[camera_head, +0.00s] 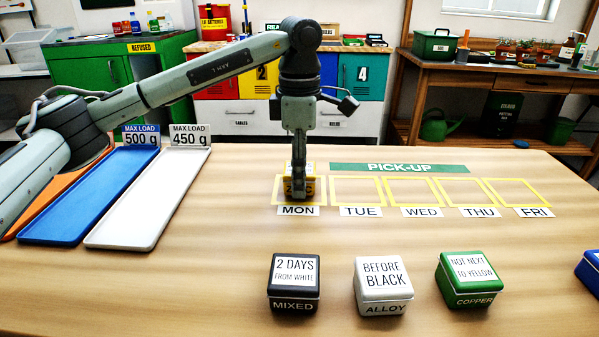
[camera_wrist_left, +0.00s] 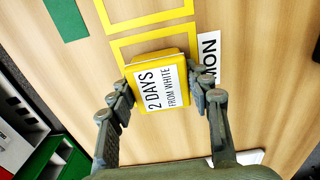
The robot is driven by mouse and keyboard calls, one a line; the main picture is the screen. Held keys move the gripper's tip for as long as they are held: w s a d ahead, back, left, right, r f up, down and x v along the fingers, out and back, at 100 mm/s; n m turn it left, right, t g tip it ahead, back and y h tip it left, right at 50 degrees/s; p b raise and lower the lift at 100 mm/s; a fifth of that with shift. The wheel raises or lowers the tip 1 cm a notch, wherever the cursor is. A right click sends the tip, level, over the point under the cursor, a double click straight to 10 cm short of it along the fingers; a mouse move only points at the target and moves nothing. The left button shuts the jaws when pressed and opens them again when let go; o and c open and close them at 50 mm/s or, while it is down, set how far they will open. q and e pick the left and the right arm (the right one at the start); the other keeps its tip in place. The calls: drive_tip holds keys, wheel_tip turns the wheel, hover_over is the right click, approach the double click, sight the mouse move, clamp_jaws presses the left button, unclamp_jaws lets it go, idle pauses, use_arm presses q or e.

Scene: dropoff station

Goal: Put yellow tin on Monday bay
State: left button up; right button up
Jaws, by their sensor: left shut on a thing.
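The yellow tin (camera_wrist_left: 137,73) has a white label reading "2 DAYS FROM WHITE" in the left wrist view. My left gripper (camera_wrist_left: 160,103) is shut on it, with fingers on both sides. In the head view the left gripper (camera_head: 298,192) points down at the Monday bay (camera_head: 322,201), a yellow outline by the "MON" label (camera_head: 298,211). The tin (camera_head: 310,188) is mostly hidden behind the fingers there. It appears over or within the bay; I cannot tell whether it touches the table. My right gripper is out of view.
The TUE, WED, THU and FRI bays are empty. A black tin (camera_head: 294,283), a white tin (camera_head: 383,286), a green tin (camera_head: 469,279) and a partly visible blue tin (camera_head: 589,271) stand nearer. Blue (camera_head: 60,236) and white (camera_head: 122,236) trays lie at left.

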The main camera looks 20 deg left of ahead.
use_arm(q)
drive_tip(key=o, duration=0.7)
drive_tip(key=shift+f, duration=0.1)
drive_tip(key=o, duration=0.5)
drive_tip(key=shift+c, duration=0.2)
drive_tip(key=shift+r, duration=0.4)
wheel_tip(320, 180, up, 3)
wheel_tip(320, 180, up, 7)
drive_tip(key=shift+f, duration=0.1)
drive_tip(key=shift+r, duration=0.9)
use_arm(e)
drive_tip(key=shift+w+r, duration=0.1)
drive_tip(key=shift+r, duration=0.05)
